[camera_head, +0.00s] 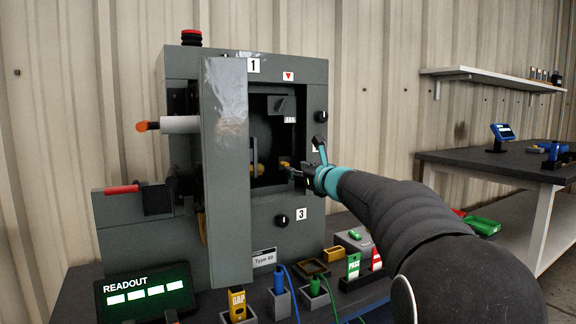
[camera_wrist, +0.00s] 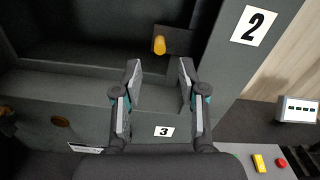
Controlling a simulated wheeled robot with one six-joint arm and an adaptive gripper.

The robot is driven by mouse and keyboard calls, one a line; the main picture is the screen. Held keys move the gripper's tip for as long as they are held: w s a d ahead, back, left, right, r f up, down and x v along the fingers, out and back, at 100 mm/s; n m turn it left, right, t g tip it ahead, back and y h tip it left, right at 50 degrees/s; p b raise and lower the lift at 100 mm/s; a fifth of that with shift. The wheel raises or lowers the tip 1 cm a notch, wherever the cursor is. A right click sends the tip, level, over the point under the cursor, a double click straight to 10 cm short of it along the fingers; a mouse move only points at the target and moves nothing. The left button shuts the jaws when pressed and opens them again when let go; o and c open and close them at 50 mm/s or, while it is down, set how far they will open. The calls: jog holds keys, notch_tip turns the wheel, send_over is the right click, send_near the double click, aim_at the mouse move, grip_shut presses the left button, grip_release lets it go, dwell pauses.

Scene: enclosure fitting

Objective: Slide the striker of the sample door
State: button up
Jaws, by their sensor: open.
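The grey door (camera_head: 226,185) of the enclosure (camera_head: 290,75) stands open in the head view and covers the left part of the front. In the wrist view, an orange peg (camera_wrist: 159,45) on a dark plate (camera_wrist: 178,40) sits at the right edge of the opening; it looks like the striker. My gripper (camera_wrist: 160,78) is open, with its two fingers on either side of the peg's line and short of it. Nothing is between the fingers. In the head view my gripper (camera_head: 292,171) is at the opening's right edge, and its fingers are partly hidden.
Black knobs (camera_head: 321,117) are on the right front. The readout (camera_head: 145,293), yellow gauge (camera_head: 237,304), green PASS tag (camera_head: 353,265) and cables crowd the bench below. An orange-tipped white roll (camera_head: 180,125) sticks out left. A side table (camera_head: 500,160) stands at right.

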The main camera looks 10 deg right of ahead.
aim_at(288, 164)
jog(key=shift+p+x, duration=0.5)
jog(key=shift+x, duration=2.55)
grip_shut()
